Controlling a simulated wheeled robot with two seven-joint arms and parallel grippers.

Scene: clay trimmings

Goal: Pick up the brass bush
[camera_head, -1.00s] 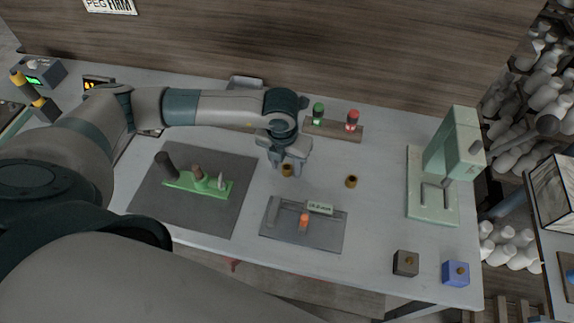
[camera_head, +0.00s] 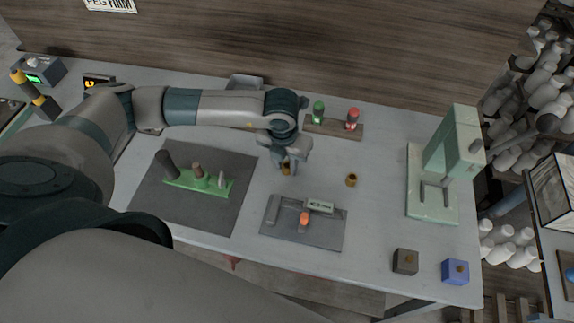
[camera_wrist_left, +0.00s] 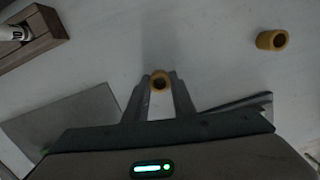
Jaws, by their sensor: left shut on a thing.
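A brass bush (camera_head: 286,169), a small ring with a dark bore, is between the fingers of my left gripper (camera_head: 288,166), just at or slightly above the table. In the left wrist view the bush (camera_wrist_left: 160,80) sits between the two fingertips (camera_wrist_left: 159,87), which are shut on it. I cannot tell from these frames whether it still touches the table. A second brass bush (camera_head: 351,180) stands free to the right on the grey table; it also shows at the upper right of the left wrist view (camera_wrist_left: 272,40). My right gripper is not in view.
A grey plate with an orange piece and a label (camera_head: 270,232) lies in front. A dark mat (camera_head: 240,165) holds a green fixture (camera_head: 178,182). A wooden rack (camera_head: 336,130) with green and red items is behind. A pale green press (camera_head: 432,208), a dark block (camera_head: 405,262) and a blue block (camera_head: 456,272) stand right.

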